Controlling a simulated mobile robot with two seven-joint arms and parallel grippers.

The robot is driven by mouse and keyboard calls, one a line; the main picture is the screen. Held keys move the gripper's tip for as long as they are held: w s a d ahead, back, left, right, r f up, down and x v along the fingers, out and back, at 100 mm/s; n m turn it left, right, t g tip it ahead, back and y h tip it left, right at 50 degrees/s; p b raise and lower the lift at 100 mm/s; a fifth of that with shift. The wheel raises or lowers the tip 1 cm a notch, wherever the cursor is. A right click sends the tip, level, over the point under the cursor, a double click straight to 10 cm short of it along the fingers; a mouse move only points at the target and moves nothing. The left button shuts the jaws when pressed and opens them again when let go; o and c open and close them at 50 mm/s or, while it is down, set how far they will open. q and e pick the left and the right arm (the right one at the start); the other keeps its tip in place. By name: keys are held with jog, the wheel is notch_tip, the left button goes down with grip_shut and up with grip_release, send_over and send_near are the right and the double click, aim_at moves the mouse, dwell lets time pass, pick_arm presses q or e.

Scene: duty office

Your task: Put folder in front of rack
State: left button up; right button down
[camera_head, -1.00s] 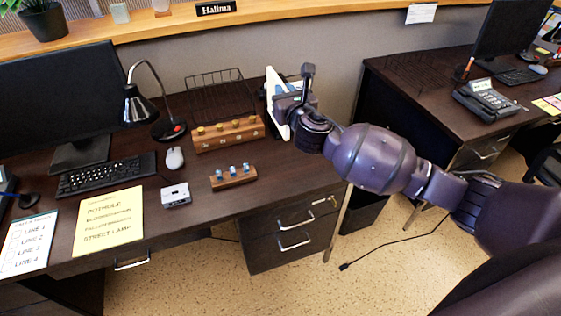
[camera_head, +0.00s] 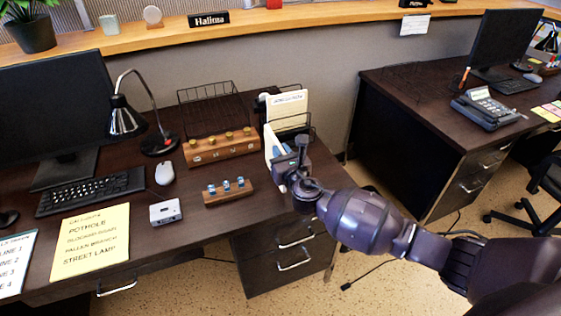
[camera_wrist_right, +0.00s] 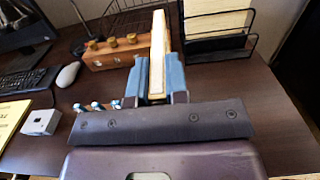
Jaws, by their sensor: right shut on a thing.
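My right gripper (camera_head: 290,162) is over the right end of the left desk. It is shut on a cream folder (camera_head: 270,145), which stands on edge between the blue fingers. In the right wrist view the folder (camera_wrist_right: 158,52) points away from the gripper (camera_wrist_right: 158,80). A black wire rack (camera_head: 297,128) stands just behind the folder, with cream folders or papers in it. In the wrist view the rack (camera_wrist_right: 222,42) is to the right of the held folder, with a gap at its near side. Whether the folder's lower edge touches the desk is hidden. My left gripper is not in view.
A wooden block with brass knobs (camera_head: 222,147) and an empty wire basket (camera_head: 208,105) stand left of the folder. A smaller wooden block with blue-topped pieces (camera_head: 228,191) and a small grey box (camera_head: 165,211) are nearer. The desk's right front edge is close to my gripper.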

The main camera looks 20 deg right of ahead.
jog(key=shift+f+b, duration=0.3)
jog(key=shift+f, duration=1.05)
jog(key=shift+f, duration=0.15)
jog(key=c, duration=1.1)
grip_release()
